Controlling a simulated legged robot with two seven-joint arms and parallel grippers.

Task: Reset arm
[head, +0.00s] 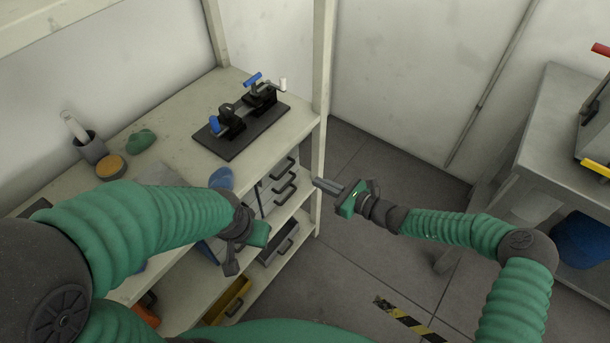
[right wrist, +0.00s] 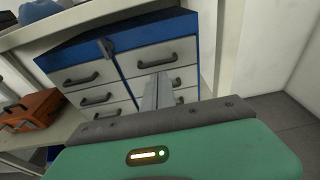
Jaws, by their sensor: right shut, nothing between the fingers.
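My right gripper (head: 328,187) is in the middle of the head view, in front of the shelf unit's right post. Its fingers are together with nothing between them and point left toward the shelf. In the right wrist view its closed fingers (right wrist: 158,92) stand in front of a blue and grey drawer cabinet (right wrist: 140,54). My left gripper (head: 238,250) is at the shelf's front edge, pointing down. Its fingers are partly hidden by its own wrist, and I cannot tell their opening.
A black clamp fixture (head: 242,125) stands on the shelf top (head: 180,125). A cup (head: 90,147), a yellow-lidded tin (head: 110,167) and a green lump (head: 141,141) are at its left. A grey bench (head: 560,130) stands right. Floor between is open, with a striped strip (head: 408,320).

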